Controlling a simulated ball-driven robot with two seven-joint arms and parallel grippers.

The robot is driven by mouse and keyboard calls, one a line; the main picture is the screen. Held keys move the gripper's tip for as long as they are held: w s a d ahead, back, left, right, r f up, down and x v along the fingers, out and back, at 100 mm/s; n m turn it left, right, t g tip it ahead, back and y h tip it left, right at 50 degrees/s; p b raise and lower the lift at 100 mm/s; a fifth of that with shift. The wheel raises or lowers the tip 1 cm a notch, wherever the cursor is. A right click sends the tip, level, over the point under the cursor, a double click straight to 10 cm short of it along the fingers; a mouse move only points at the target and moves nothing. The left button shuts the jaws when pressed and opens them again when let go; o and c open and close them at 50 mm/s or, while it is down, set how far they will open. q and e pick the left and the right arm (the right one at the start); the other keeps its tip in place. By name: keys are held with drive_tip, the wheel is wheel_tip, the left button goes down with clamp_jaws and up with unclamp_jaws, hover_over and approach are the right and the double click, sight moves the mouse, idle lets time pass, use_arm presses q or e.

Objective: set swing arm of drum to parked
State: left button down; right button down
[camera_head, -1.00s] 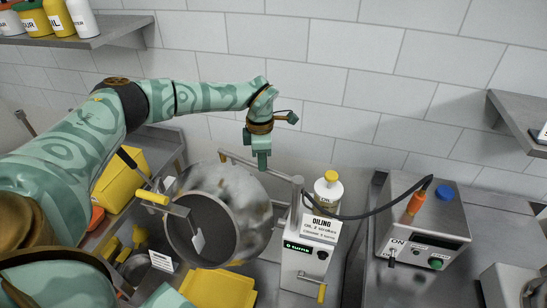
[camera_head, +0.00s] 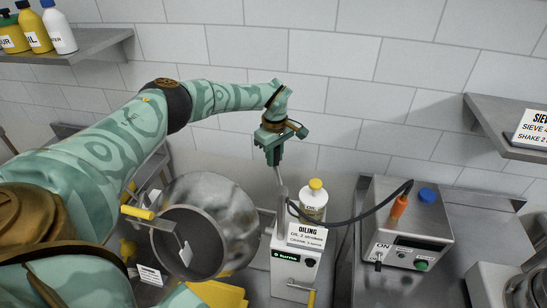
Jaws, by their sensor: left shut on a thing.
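The swing arm (camera_head: 279,177) is a thin grey bar on the grey post (camera_head: 282,202) behind the oiling unit. It points back toward the wall, and its far part is hidden by my left gripper (camera_head: 274,161). That gripper points down and is shut on the bar. The round metal drum (camera_head: 229,215) lies tilted to the left of the post, its dark mouth facing the front left. A lever with a yellow handle (camera_head: 137,212) and a grey paddle sit at the mouth. My right gripper is not in view.
An oil bottle (camera_head: 314,201) with a yellow cap stands just right of the post. The oiling unit (camera_head: 296,269) is in front, with a yellow crank. A black cable runs to a control box (camera_head: 412,225) at right. Shelves (camera_head: 85,45) hang at upper left and right.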

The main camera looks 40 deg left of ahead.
use_arm(q)
drive_tip(key=shift+w+d+r+m+b, duration=0.1)
drive_tip(key=shift+w+d+m+b, duration=0.25)
drive_tip(key=shift+w+d+m, duration=0.4)
drive_tip(key=shift+w+d+m+b, duration=0.35)
drive_tip(key=shift+w+d+m, duration=0.15)
drive_tip(key=shift+d+m, duration=0.45)
drive_tip(key=shift+d, duration=0.25)
drive_tip(key=c, duration=1.5)
unclamp_jaws()
drive_tip(key=shift+o, duration=1.3)
drive_tip(key=shift+w+d, duration=0.1)
wheel_tip(320, 180, up, 16)
drive_tip(key=b, duration=0.1)
